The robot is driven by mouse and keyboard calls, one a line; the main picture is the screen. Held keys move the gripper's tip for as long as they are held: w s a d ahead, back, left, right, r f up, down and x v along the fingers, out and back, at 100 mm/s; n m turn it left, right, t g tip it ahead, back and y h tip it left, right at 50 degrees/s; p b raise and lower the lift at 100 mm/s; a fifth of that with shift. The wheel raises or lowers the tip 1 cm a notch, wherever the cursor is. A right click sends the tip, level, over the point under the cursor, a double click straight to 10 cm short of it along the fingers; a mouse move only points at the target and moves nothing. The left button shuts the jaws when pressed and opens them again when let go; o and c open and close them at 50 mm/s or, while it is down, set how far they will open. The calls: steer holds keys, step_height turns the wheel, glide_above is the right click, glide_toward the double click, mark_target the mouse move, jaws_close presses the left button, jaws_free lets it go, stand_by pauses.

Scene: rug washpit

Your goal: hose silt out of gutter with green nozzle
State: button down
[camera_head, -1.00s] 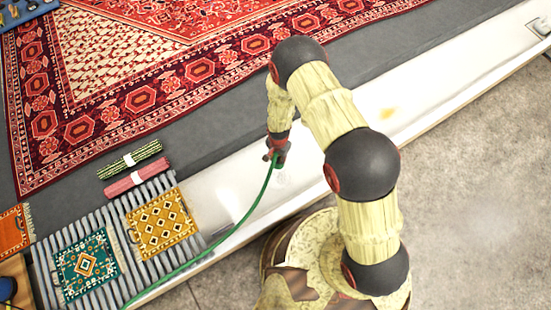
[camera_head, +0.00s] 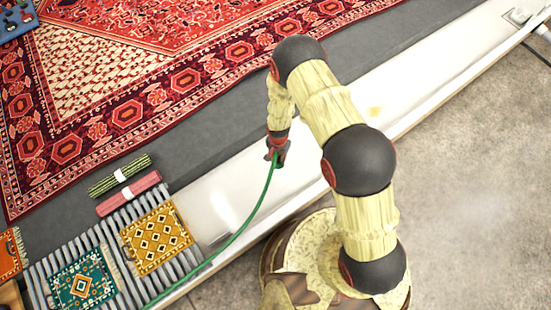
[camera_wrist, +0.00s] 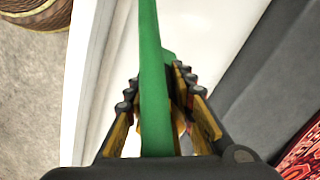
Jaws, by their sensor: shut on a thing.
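My gripper (camera_head: 278,155) is shut on the green nozzle (camera_wrist: 153,85) and holds it over the white gutter (camera_head: 330,140). In the wrist view, the green shape runs between the fingers (camera_wrist: 155,105), and the nozzle's outlet cannot be made out. A green hose (camera_head: 240,226) trails from my gripper down to the lower left, across the gutter's edge. A faint yellowish patch of silt (camera_head: 376,110) lies in the gutter to the right of my gripper, beyond my arm. The gutter also shows in the wrist view (camera_wrist: 215,30). My arm hides part of the gutter.
A large red patterned rug (camera_head: 150,100) lies on the grey floor behind the gutter. A slatted rack (camera_head: 112,235) bears an ochre rug (camera_head: 156,238) and a teal rug (camera_head: 83,283). Two rolled rugs (camera_head: 128,193) lie beside it. Concrete floor (camera_head: 470,180) at right is clear.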

steer(key=shift+w+d, duration=0.45)
steer(key=shift+d, duration=0.2)
steer(key=shift+w+d, duration=0.4)
steer(key=shift+d, duration=0.25)
steer(key=shift+r+p, duration=1.15)
steer(key=shift+r, duration=0.8)
steer(key=shift+d, duration=0.1)
